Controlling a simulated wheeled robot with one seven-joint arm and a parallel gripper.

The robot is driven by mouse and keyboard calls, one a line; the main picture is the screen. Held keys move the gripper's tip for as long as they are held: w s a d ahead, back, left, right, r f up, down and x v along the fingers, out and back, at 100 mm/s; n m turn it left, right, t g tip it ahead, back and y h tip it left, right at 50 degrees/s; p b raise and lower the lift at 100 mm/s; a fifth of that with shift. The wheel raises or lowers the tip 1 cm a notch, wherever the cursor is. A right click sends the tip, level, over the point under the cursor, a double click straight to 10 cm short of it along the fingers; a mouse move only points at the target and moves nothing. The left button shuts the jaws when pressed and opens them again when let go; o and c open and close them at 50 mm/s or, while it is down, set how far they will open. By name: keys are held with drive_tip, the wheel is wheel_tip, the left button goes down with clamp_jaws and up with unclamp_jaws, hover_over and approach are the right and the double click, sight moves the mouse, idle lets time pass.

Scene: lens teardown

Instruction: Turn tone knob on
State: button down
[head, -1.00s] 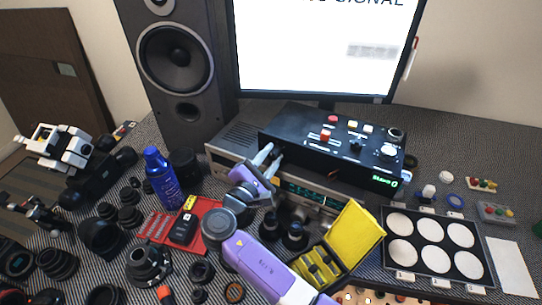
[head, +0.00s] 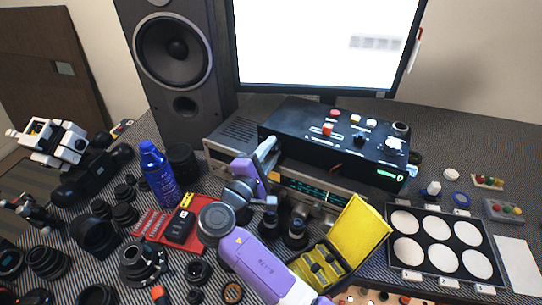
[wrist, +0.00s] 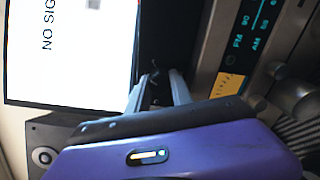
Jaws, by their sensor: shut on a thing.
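My gripper (head: 268,148) reaches the left end of the front face of the black control box (head: 300,123). In the wrist view its two grey fingers (wrist: 157,80) are shut on a small dark knob (wrist: 156,73), which I take as the tone knob. Only a little of the knob shows between the fingertips, and its pointer or setting cannot be read. In the head view the fingers hide the knob.
The box stands on a silver radio (head: 233,143) with a lit tuning dial. A large speaker (head: 172,60) and a monitor (head: 310,45) stand behind. An open yellow case (head: 358,235), a blue bottle (head: 157,177) and several lenses crowd the front.

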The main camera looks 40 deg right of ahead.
drive_tip(key=m+b, duration=0.2)
drive_tip(key=m, duration=0.1)
drive_tip(key=m+b, duration=0.1)
drive_tip(key=shift+f+b, duration=0.25)
drive_tip(key=shift+b, duration=0.15)
drive_tip(key=shift+r+m+b, duration=0.2)
drive_tip(key=shift+m+b, duration=0.9)
drive_tip(key=shift+m, duration=0.4)
drive_tip(key=c, duration=1.4)
unclamp_jaws()
drive_tip(key=shift+r, duration=0.1)
drive_tip(key=shift+a, duration=0.15)
drive_tip(key=v, duration=0.7)
drive_tip(key=shift+s+a, duration=0.2)
drive_tip(key=shift+a, duration=0.1)
